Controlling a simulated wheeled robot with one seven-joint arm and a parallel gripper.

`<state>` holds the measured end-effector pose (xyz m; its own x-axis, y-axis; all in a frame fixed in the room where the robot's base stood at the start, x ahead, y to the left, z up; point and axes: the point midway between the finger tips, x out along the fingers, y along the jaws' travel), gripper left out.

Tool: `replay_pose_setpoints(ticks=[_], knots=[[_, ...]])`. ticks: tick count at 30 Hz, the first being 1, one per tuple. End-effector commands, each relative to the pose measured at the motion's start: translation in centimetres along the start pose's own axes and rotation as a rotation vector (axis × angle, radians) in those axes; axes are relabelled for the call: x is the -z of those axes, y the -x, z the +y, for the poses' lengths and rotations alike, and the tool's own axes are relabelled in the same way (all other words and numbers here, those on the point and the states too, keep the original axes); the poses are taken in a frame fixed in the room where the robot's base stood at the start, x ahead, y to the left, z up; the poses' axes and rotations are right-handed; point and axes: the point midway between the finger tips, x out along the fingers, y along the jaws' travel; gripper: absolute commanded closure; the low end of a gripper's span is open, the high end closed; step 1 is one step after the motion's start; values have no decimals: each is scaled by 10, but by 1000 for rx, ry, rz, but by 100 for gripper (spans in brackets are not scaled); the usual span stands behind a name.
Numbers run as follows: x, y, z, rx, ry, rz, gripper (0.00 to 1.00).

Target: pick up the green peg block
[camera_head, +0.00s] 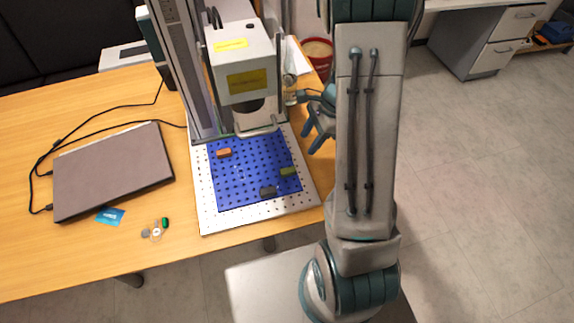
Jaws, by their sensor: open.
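The green peg block (288,171) is a small olive-green block on the right side of the blue perforated plate (232,193). It lies near the plate's right edge. My gripper (314,136) is open, up and to the right of the green block, beside the plate's right edge and apart from the block. It is partly hidden behind my arm.
An orange block (223,153) and a dark grey block (268,191) also sit on the blue plate. The laser marker's head (241,65) overhangs the plate's back. A laptop (112,172), cables and small items lie to the left on the wooden table (40,265).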

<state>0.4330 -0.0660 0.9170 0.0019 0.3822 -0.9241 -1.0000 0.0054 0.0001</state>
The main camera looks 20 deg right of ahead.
Motion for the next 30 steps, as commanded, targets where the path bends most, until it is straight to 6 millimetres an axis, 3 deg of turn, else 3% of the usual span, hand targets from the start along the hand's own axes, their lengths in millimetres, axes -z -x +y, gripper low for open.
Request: replay_pose_setpoints(ticks=[9, 19, 30], knots=[[-3, -63, 1, -8, 6, -1, 54], [-4, -88, 0, -6, 6, -1, 54], [-6, -131, -1, -4, 4, -2, 54]])
